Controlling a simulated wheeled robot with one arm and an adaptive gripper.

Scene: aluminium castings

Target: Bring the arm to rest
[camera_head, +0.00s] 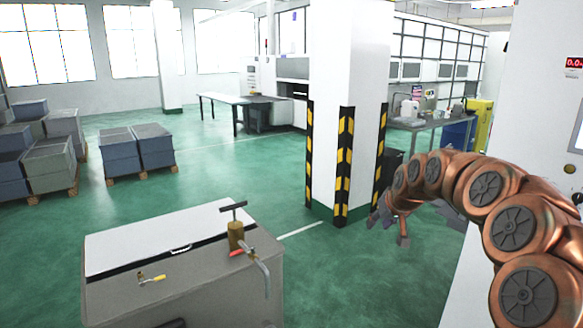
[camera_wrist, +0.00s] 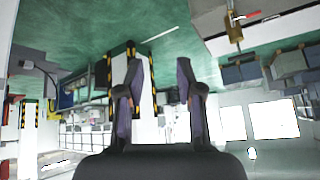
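My copper-coloured arm (camera_head: 480,190) reaches in from the right edge of the head view, arches over and bends down at its far end. My gripper (camera_head: 387,228) hangs there, in front of the foot of the white pillar in the picture. In the wrist view my gripper (camera_wrist: 159,78) has its two dark fingers spread apart. Nothing is between them, so it is open and empty. The wrist view is upside down, with the green floor at the top.
A white pillar (camera_head: 345,70) with striped guards stands mid-room. Crates (camera_head: 120,153) stand on pallets at left. A white cabinet is close at right. Green floor (camera_head: 240,180) between is open.

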